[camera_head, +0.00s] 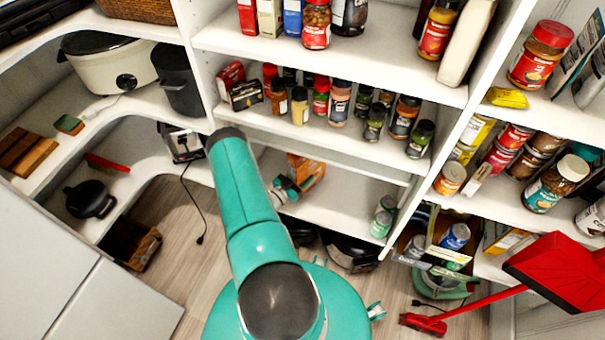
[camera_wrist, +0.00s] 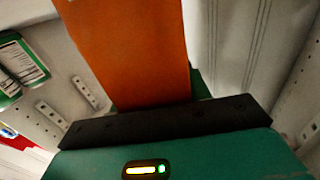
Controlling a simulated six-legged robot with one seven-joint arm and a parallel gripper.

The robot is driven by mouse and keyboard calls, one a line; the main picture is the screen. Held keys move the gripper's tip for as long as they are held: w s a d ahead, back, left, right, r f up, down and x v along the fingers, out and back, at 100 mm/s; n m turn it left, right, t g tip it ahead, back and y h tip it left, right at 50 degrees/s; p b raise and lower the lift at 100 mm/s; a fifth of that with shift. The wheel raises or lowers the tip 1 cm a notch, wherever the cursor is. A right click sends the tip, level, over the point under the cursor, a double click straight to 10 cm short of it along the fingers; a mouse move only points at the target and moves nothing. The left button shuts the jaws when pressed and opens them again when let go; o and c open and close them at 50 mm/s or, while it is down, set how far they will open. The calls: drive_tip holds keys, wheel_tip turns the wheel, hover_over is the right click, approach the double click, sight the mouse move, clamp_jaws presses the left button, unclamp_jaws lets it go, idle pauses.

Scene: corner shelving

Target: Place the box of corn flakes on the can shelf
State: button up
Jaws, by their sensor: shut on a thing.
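An orange box (camera_head: 306,174), likely the corn flakes, is at the low middle shelf (camera_head: 342,190), partly hidden by my arm. My gripper (camera_head: 284,190) is at its left side, small and partly hidden in the head view. In the wrist view the orange side of the box (camera_wrist: 125,50) rises from my gripper (camera_wrist: 165,118), which is shut on it. The box's printed face is not visible there. Several cans and jars stand on the right-hand shelf (camera_head: 484,207). Two green cans (camera_head: 383,217) stand at the right end of the low middle shelf.
Spice bottles (camera_head: 320,97) fill the shelf above the box. The low middle shelf has bare room between the box and the green cans. A red dustpan (camera_head: 560,272) is at lower right. A cable (camera_head: 192,205) hangs at left.

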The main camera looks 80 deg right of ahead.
drive_tip(key=shift+d+f, duration=0.1)
drive_tip(key=shift+f, duration=0.1)
drive_tip(key=o, duration=1.2)
drive_tip(key=shift+c, duration=0.2)
drive_tip(key=shift+a, duration=0.2)
drive_tip(key=v, duration=1.2)
